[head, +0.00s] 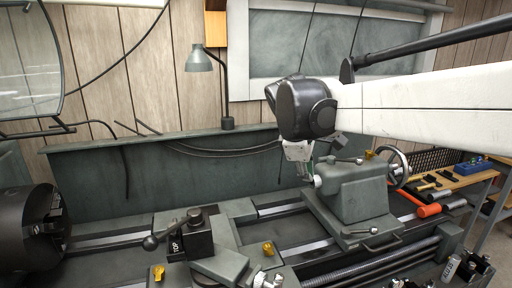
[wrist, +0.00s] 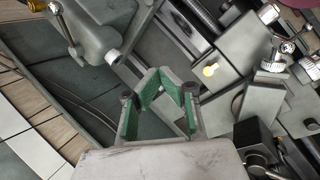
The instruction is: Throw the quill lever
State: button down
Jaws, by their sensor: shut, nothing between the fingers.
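The grey tailstock (head: 350,195) stands on the lathe bed at the right in the head view, with its quill (head: 317,181) pointing left. A small lever (head: 345,160) on its top looks like the quill lever. In the wrist view the tailstock (wrist: 103,28) is at the upper left, and a short grey lever (wrist: 64,28) lies along it. My gripper (head: 299,153) hangs above and just left of the tailstock, apart from the lever. In the wrist view its green-padded fingers (wrist: 166,78) are shut with nothing held.
A second lever (head: 360,232) sits at the tailstock base, and a handwheel (head: 397,166) at its right end. The tool post (head: 196,238) with a ball handle is on the carriage to the left. The chuck (head: 33,228) is at far left. A backsplash (head: 190,165) runs behind the bed.

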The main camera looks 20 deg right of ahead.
aim_at(344, 160)
jog(key=w+d+r+n+g+h+p, duration=0.1)
jog(key=w+d+r+n+g+p, duration=0.1)
jog(key=w+d, duration=0.4)
jog(key=w+d+r+n+g+h+p, duration=0.2)
jog(key=w+d+n, duration=0.2)
jog(key=w+d, duration=0.2)
jog(key=shift+w+d+r, duration=0.3)
jog(key=shift+w+d, duration=0.05)
jog(key=shift+w, duration=0.1)
jog(key=d+r+p+x, duration=0.1)
jog(key=d+p+x, duration=0.1)
jog(key=x, duration=1.1)
jog(key=shift+s+r, duration=0.35)
jog(key=shift+s, duration=0.05)
jog(key=shift+a, duration=0.1)
